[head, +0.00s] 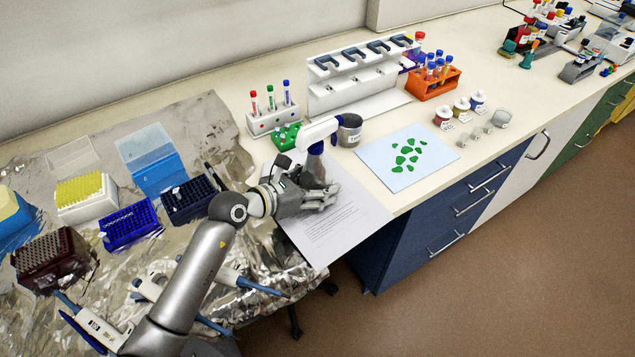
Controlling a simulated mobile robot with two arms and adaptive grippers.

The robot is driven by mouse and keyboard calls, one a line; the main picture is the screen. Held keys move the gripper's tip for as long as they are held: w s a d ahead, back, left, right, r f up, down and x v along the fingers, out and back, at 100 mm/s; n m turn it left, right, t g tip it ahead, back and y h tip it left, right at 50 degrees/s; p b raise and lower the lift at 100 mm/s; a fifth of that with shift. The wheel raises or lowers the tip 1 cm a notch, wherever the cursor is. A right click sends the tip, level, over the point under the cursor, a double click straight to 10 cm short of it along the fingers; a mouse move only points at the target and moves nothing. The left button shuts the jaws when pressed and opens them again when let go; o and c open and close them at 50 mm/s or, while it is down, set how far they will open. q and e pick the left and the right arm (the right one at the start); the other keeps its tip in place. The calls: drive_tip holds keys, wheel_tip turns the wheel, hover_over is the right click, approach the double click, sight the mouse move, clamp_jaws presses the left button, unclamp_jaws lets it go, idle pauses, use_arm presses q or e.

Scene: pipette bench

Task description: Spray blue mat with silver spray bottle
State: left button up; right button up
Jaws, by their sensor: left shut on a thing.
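The spray bottle (318,131) stands upright near the bench's front, with a white head and a blue part under it. My left gripper (318,195) is shut on its silver body, and the fingers and arm hide part of the bottle. The light blue mat (376,152) lies flat on the bench to the right of the bottle. Several green patches (406,160) are on the mat. My right gripper is not in view.
A printed paper (335,232) lies under the gripper. A white pipette stand (345,85), an orange tube rack (434,85) and small jars (461,109) are behind the mat. Foil with tip boxes (86,197) covers the left.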

use_arm(q)
drive_tip(key=shift+f, duration=0.1)
drive_tip(key=o, duration=1.6)
drive_tip(key=shift+c, duration=0.2)
drive_tip(key=shift+f, duration=0.2)
drive_tip(key=v, duration=1.1)
drive_tip(key=shift+r, duration=0.15)
drive_tip(key=shift+s+a+r, duration=0.35)
